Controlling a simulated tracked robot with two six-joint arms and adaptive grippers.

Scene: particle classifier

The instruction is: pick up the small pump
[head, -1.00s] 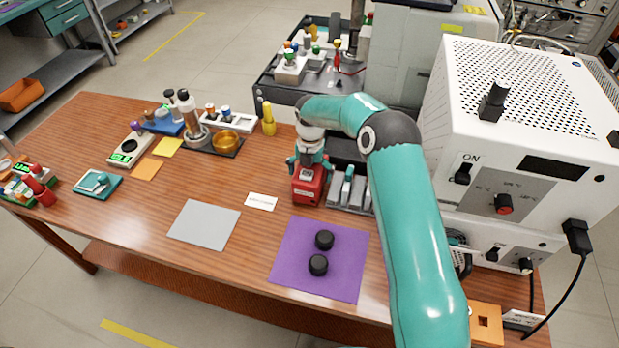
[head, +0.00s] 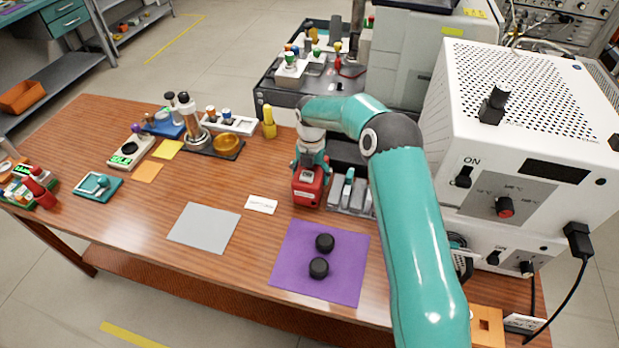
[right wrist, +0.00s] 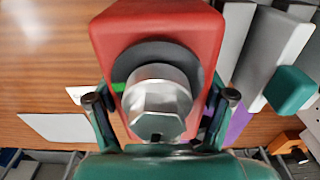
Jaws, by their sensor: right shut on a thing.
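The small pump looks to be the red block-shaped device (head: 308,188) with a metal fitting on it, standing on the wooden table behind the purple mat. In the right wrist view the red pump (right wrist: 155,35) fills the upper middle, with its silver fitting and dark ring facing the camera. My right gripper (head: 312,168) comes down over it from above. Its fingers (right wrist: 160,108) lie on both sides of the fitting, shut on the pump. I cannot tell whether the pump's base touches the table. My left gripper is not in view.
A grey block rack (head: 350,192) stands close beside the pump on the right. A purple mat (head: 300,283) with two black knobs lies in front. A white label card (head: 261,204) and a grey mat (head: 204,228) lie to the left. A large white instrument (head: 520,110) stands at right.

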